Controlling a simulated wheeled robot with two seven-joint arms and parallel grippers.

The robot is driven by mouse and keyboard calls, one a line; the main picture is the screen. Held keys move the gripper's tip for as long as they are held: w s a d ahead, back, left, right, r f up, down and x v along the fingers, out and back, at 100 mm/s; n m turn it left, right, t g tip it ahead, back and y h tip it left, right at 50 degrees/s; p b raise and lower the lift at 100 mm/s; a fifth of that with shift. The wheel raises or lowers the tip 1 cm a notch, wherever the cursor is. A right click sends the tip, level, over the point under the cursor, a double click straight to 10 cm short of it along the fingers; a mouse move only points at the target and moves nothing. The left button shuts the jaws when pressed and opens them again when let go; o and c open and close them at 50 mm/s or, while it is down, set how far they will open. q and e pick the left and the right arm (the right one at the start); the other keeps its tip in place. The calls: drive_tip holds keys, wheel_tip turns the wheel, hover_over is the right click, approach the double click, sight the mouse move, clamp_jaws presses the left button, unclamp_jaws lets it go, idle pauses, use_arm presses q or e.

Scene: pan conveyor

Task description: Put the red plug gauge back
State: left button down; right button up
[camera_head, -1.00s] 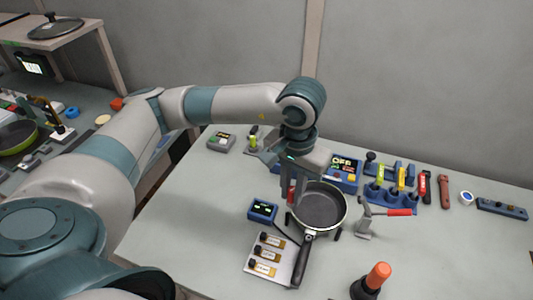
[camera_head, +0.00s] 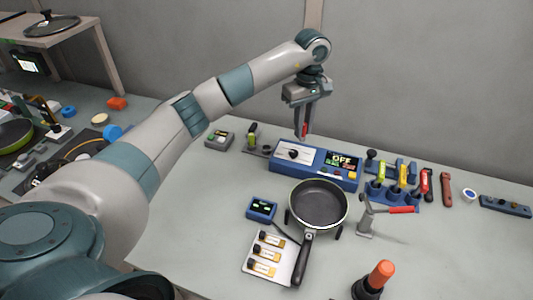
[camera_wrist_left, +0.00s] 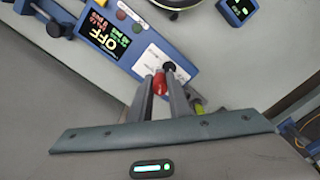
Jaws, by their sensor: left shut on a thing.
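My left gripper (camera_head: 304,126) is raised above the back of the table, over the blue box with the OFF screen. It is shut on a small red piece, the red plug gauge (camera_head: 304,130), which hangs low between its fingers. The left wrist view also shows the red plug gauge (camera_wrist_left: 160,83) between the fingertips, above the blue box's white panel. A blue rack (camera_head: 393,197) with several upright coloured handles stands right of the blue box. Whether it has an empty place is too small to tell. My right gripper is not in view.
The blue box (camera_head: 283,165) stands at the back. A frying pan (camera_head: 318,205) sits in front of it. A red-handled clamp (camera_head: 368,222), a tray (camera_head: 258,273) with labelled pieces and a small blue display box (camera_head: 261,209) are nearby.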

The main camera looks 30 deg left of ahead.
use_arm(q)
drive_tip(key=shift+w+a+f+n, duration=0.35)
drive_tip(key=shift+w+a+n, duration=0.2)
drive_tip(key=shift+a+n, duration=0.05)
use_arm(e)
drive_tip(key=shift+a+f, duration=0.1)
use_arm(q)
drive_tip(key=shift+a, duration=0.1)
